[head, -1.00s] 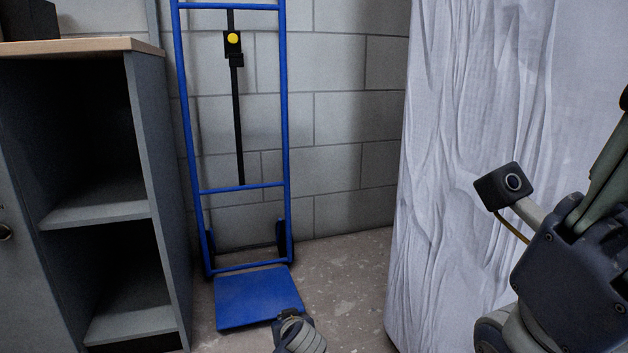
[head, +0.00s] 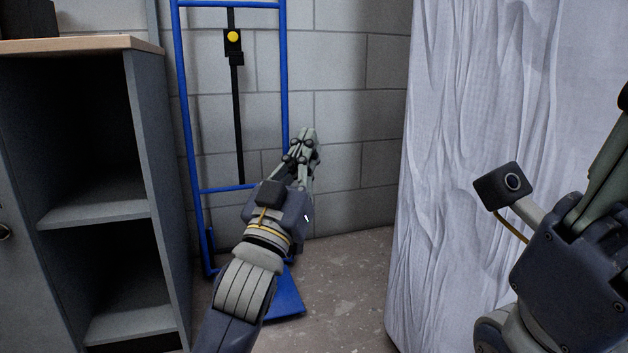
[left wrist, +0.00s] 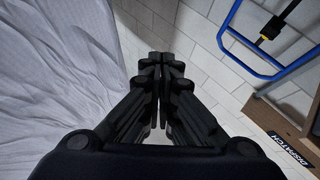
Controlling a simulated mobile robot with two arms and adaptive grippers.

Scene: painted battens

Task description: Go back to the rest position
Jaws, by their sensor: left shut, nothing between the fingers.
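My left gripper (head: 306,138) is raised in the middle of the head view, in front of the block wall and overlapping the right side of the blue hand truck. In the left wrist view its fingers (left wrist: 162,62) are together with nothing between them. My right gripper's body (head: 580,250) and its wrist camera show at the right edge of the head view, in front of the white sheet. The right fingertips are cut off by the frame edge, so their opening does not show.
A blue hand truck (head: 187,120) with a black strap leans at the block wall (head: 350,120). A grey open-shelved cabinet (head: 160,150) with a wooden top stands at left. A white draped sheet (head: 440,150) hangs at right. Bare floor (head: 345,290) lies between.

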